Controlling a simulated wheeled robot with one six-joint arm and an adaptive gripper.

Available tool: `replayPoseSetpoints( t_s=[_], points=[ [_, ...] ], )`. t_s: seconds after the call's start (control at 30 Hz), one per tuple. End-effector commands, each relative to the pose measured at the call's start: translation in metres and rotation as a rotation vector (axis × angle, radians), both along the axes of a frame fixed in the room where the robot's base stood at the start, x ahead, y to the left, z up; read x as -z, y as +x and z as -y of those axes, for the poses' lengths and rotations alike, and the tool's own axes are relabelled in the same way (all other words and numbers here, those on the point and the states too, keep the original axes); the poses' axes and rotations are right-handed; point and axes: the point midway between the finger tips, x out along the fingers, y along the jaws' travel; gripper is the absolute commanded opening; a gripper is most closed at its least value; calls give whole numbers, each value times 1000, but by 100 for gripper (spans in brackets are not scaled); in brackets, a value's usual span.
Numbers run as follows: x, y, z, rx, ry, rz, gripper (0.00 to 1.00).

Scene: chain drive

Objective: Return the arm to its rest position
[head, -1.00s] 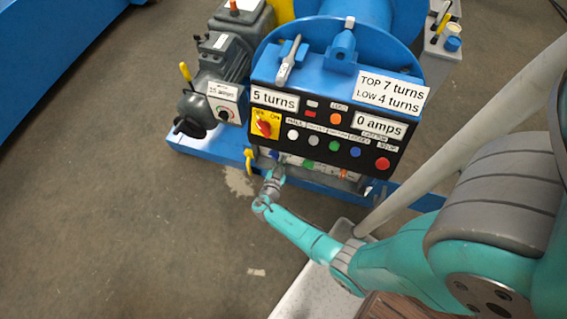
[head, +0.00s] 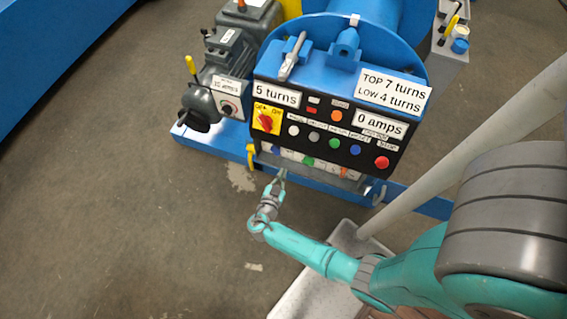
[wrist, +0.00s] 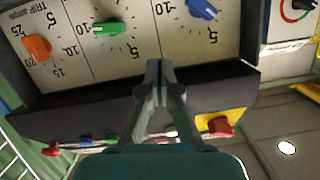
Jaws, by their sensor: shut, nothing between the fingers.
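My teal arm reaches from the lower right in the head view. My gripper (head: 281,176) is in front of the lower edge of the control panel (head: 330,112). In the wrist view my gripper (wrist: 159,68) is shut with its fingertips together and nothing between them. The tips appear just below the dial panel (wrist: 150,60), with the green knob (wrist: 108,27) and the orange knob (wrist: 38,46) to the left and the blue knob (wrist: 203,8) to the right. Whether the tips touch anything is unclear.
The panel carries a yellow-and-red switch (head: 265,120), several push buttons and a red button (head: 382,162). A grey motor (head: 225,55) stands on the left of the blue machine base (head: 215,150). A pale slanted post (head: 460,155) stands near my arm. The floor at left is clear.

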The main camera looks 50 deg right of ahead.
Motion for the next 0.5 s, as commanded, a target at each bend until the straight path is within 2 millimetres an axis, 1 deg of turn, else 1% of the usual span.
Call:
replayPoseSetpoints(
  t_s=[0.03, 0.17, 0.43, 0.5],
  points=[
    [-1, -2, -4, -2, 0, 0, 0],
    [-1, -5, -7, -1, 0, -1, 0],
    [-1, -6, -8, 0, 1, -3, 0],
    [2, -11, -8, -7, 10, -19, 0]
  ],
)
